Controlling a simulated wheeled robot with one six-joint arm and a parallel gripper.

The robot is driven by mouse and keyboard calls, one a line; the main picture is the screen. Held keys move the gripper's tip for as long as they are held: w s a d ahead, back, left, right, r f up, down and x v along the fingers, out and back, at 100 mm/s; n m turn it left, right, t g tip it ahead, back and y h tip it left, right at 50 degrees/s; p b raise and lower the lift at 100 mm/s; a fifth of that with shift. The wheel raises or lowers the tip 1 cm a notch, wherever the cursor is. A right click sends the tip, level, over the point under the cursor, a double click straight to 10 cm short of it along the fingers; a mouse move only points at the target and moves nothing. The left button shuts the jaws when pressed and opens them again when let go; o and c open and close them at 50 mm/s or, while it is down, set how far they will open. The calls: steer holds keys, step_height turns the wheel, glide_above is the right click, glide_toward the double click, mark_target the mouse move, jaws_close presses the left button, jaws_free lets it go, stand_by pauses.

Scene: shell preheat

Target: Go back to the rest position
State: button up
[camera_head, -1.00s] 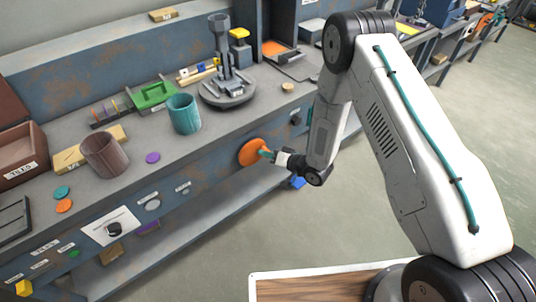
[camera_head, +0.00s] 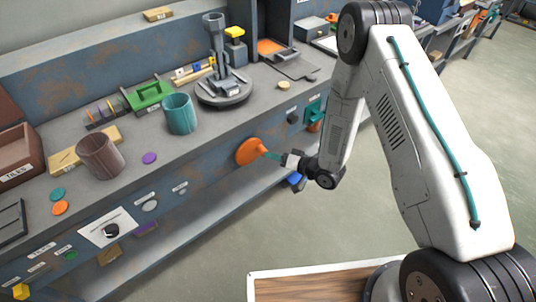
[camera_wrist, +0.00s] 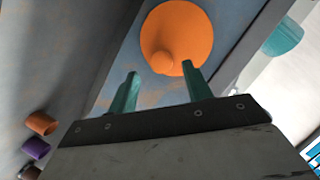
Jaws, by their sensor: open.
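My gripper (camera_head: 272,156) is in front of the bench's front panel, close to a round orange knob (camera_head: 249,151). In the wrist view its two teal fingers (camera_wrist: 158,92) stand apart with nothing between them.
The bench top holds a brown cup (camera_head: 100,157), a teal cup (camera_head: 180,114) and a grey device on a round base (camera_head: 223,90). A lower shelf (camera_head: 190,222) runs under the panel. The floor (camera_head: 420,120) to the right is clear.

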steer(key=v, duration=0.2)
steer(key=shift+s+d+r, duration=0.1)
steer(key=shift+s+d, duration=0.1)
stand_by(0.3)
